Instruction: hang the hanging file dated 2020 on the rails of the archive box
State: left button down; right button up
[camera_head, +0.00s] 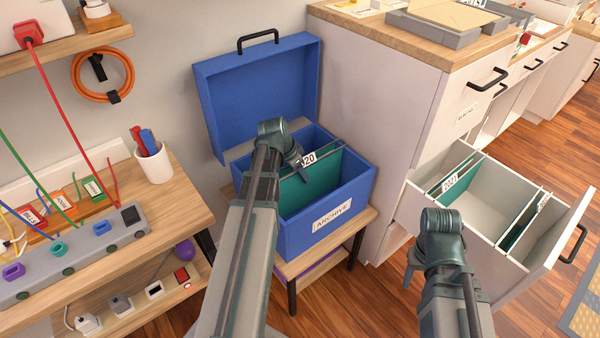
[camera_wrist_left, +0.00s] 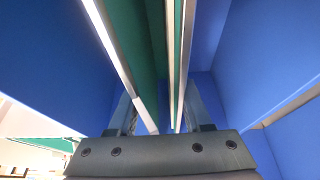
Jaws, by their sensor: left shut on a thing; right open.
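The green hanging file (camera_head: 312,184) stands inside the blue archive box (camera_head: 296,242). Its tag (camera_head: 308,159) shows "020", with the first digit hidden by my left gripper. My left gripper (camera_head: 298,163) reaches into the box from above and is shut on the file's top edge. In the left wrist view the green file (camera_wrist_left: 152,70) and pale metal bars run between the fingers, with blue box walls around. I cannot tell whether the file's hooks rest on the rails. My right gripper (camera_head: 411,266) is open and empty, mostly hidden behind its wrist, left of the open drawer.
The box's lid (camera_head: 255,95) stands open behind it; the box sits on a small wooden stand (camera_head: 362,222). The open cabinet drawer (camera_head: 497,205) at right holds files, one tagged 2021 (camera_head: 450,181). A desk (camera_head: 170,190) with cables and a pen cup (camera_head: 153,163) is at left.

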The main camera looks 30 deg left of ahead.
pick_arm(q)
jog(key=shift+f, duration=0.1)
grip_release()
dwell(0.5)
jog(key=d+p+v, duration=0.1)
jog(key=p+v, duration=0.4)
jog(key=v, duration=0.1)
jog(key=shift+a+p, duration=0.35)
jog(key=shift+a, duration=0.15)
dwell(0.5)
